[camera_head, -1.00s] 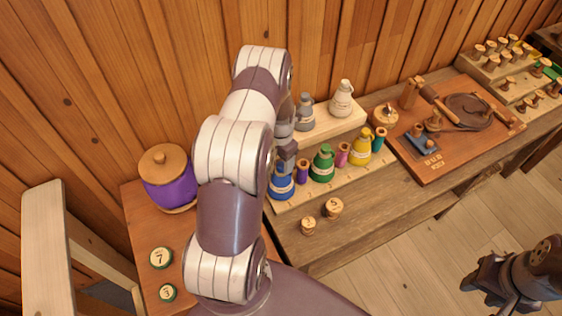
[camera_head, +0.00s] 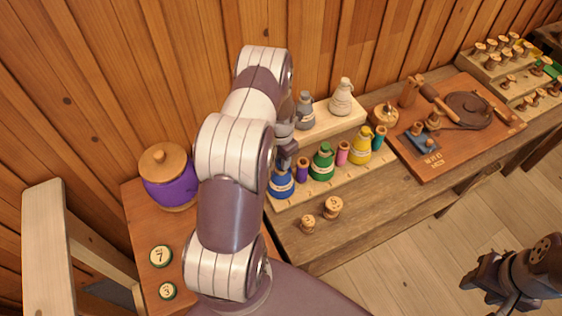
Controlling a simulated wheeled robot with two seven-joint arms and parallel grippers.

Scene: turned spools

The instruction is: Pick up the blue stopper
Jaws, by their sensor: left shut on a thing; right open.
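The blue stopper (camera_head: 281,185) is a rounded cone with a pale band, at the left end of the front step of the wooden rack. My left gripper (camera_head: 284,164) points down from above, at its top, and is shut on it. The arm and gripper hide the stopper's upper part and left side. I cannot tell whether its base is clear of the step. My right gripper (camera_head: 488,290) is open and empty, low at the right, away from the bench.
Close right of the blue stopper stand a purple spool (camera_head: 302,170), a green stopper (camera_head: 322,163), a pink spool (camera_head: 342,153) and a yellow stopper (camera_head: 361,147). Grey (camera_head: 305,112) and cream (camera_head: 341,98) stoppers stand behind. Two wooden spools (camera_head: 333,208) stand in front. A purple jar (camera_head: 170,190) is left.

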